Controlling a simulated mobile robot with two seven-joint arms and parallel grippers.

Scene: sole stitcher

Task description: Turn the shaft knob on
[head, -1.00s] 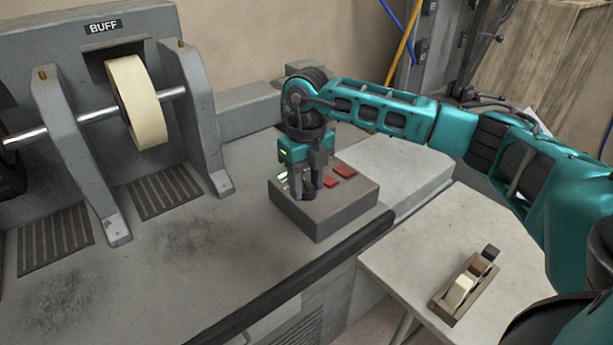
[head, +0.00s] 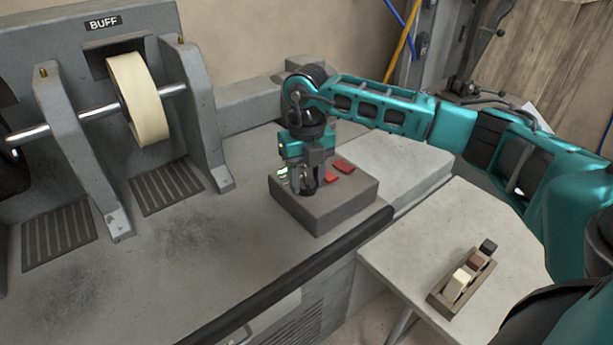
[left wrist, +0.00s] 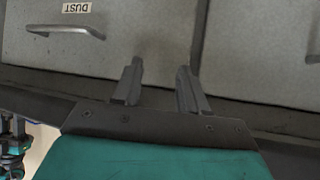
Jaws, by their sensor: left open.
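A grey control box (head: 345,197) sits on the machine's bench, with red switches (head: 337,172) and a green-lit part (head: 283,172) on its top. My right gripper (head: 306,188) points down over the top of this box, at a dark round knob (head: 311,186). Its fingers stand around the knob or very close to it; I cannot tell whether they touch it. My left gripper (left wrist: 158,88) is open and empty in the left wrist view, in front of a grey drawer front.
A cream buffing wheel (head: 138,100) sits on a steel shaft (head: 100,112) under a BUFF label. A side table (head: 400,245) holds a small wooden rack (head: 445,300) of blocks. The left wrist view shows a DUST drawer handle (left wrist: 66,30).

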